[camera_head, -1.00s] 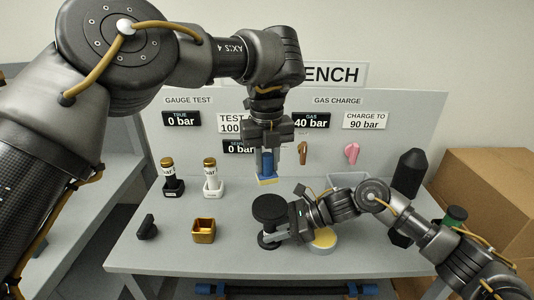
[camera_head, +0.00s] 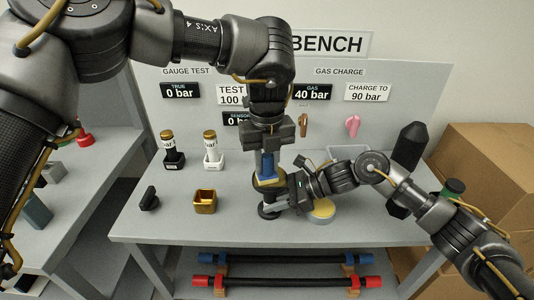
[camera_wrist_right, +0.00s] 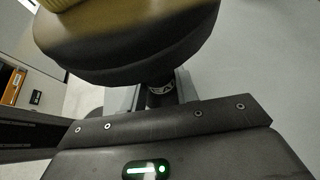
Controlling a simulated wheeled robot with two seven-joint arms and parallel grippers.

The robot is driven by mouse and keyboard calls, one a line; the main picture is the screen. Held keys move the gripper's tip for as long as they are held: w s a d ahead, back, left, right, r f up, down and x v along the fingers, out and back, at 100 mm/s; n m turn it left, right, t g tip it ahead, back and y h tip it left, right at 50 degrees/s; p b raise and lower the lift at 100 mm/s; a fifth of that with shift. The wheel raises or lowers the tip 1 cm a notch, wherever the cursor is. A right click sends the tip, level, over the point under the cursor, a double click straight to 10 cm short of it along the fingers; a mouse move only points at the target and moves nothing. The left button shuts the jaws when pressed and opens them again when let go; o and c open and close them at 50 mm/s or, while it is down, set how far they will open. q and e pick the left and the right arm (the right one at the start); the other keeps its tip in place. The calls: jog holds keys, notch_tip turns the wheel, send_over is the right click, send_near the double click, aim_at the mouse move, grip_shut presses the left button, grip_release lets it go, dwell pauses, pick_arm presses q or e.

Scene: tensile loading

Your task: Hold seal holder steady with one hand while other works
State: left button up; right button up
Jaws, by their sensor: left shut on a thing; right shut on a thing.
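The seal holder (camera_head: 268,213), a dark stand with a wide round head, is upright on the bench at its middle. My right gripper (camera_head: 280,205) is shut on its thin neck. The right wrist view shows the round head (camera_wrist_right: 130,50) close above the fingers, with a brownish-gold upper part. My left gripper (camera_head: 267,150) points down, shut on a blue block (camera_head: 267,165) with a yellow bottom. The block is over the head and appears to touch it. A yellow ribbed piece (camera_wrist_right: 58,3) shows at the head's top in the right wrist view.
A round yellow-topped dish (camera_head: 322,210) is just right of the holder. A dark bottle-like shape (camera_head: 409,147) stands at right. Rods (camera_head: 285,259) lie below.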

pick_arm(q)
jog(key=shift+s, duration=1.5)
jog(key=shift+w, duration=3.8)
jog(key=shift+d, duration=0.7)
jog(key=shift+s, duration=3.85)
jog(key=shift+w, duration=3.35)
jog(key=shift+w+r, duration=0.15)
jog(key=shift+w, duration=0.45)
notch_tip(320, 180, up, 8)
